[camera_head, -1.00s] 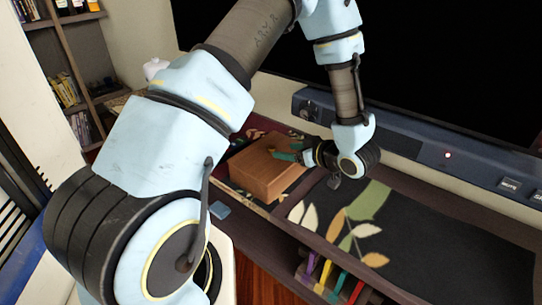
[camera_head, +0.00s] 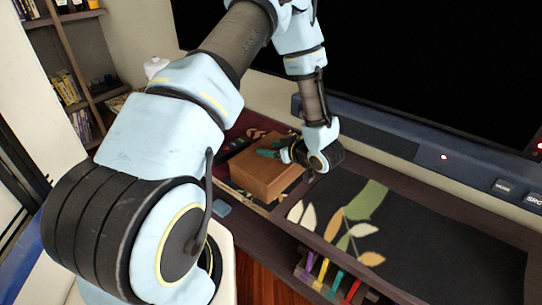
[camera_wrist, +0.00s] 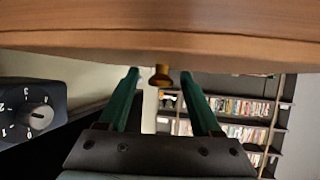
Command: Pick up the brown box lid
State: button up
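The brown wooden box (camera_head: 262,180) stands on the shelf unit in the head view, with its lid (camera_head: 247,159) on top. My gripper (camera_head: 268,153) is low over the lid, reaching in from the right. In the wrist view, a brown wooden face (camera_wrist: 160,42) fills the top. A small brass knob (camera_wrist: 162,76) juts from it. The two green fingers of my gripper (camera_wrist: 160,74) are apart, and the knob shows between their tips. I see no finger touching the knob. My wrist hides part of the box's right side in the head view.
A large dark screen (camera_head: 400,60) and a blue-grey panel (camera_head: 440,160) with buttons stand behind. A dark leaf-patterned mat (camera_head: 430,235) lies to the right, clear on top. Several coloured items (camera_head: 325,275) stand below the front edge. A bookshelf (camera_head: 75,60) is at back left.

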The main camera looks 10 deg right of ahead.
grip_shut()
dwell(0.3)
dwell(0.3)
